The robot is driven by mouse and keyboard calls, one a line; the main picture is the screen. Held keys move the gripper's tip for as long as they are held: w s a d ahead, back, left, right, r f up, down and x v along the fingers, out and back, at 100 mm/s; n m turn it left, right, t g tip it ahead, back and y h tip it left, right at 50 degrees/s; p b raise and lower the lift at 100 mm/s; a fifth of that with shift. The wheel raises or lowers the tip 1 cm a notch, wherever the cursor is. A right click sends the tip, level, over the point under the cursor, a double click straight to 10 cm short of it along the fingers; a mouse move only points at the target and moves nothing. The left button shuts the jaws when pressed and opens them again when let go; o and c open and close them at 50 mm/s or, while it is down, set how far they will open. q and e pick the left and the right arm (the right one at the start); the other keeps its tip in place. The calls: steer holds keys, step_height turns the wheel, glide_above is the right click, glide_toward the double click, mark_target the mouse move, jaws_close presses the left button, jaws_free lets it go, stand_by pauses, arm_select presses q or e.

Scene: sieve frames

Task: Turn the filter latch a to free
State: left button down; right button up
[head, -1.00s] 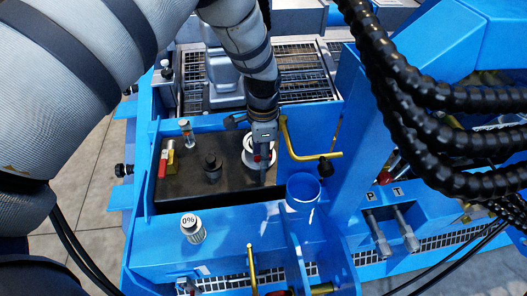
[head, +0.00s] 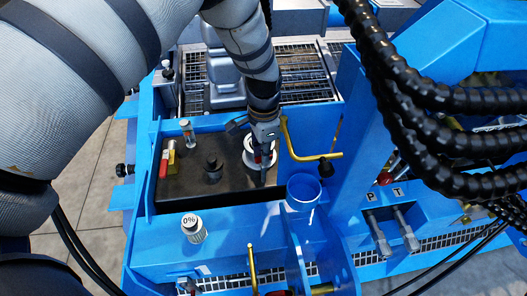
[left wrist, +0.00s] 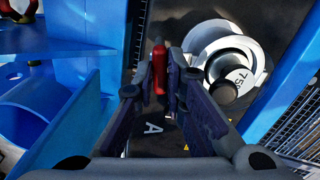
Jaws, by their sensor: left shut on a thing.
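The filter latch a shows as a red handle (left wrist: 159,62) between my left fingers in the left wrist view. The letter A is on the dark plate near it. My left gripper (left wrist: 161,80) is shut on this red latch. In the head view my left gripper (head: 262,166) points down at the dark plate, at the front of the white round filter, and its fingers mostly hide the latch. The filter (left wrist: 232,62) has a white rim and a label that seems to read 75%. My right gripper is not in view.
A black cap (head: 213,169) and a red-handled valve (head: 163,164) stand left on the dark plate. A yellow pipe (head: 311,156) and an open blue cylinder (head: 303,192) are close on the right. A 0% canister (head: 193,229) stands in front.

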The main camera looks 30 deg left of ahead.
arm_select(q)
steer(key=n, duration=0.3)
steer(key=shift+n, duration=0.4)
steer(key=n, duration=0.8)
steer(key=shift+n, duration=1.8)
steer(key=c, duration=1.6)
jaws_free()
steer(key=shift+c, duration=0.2)
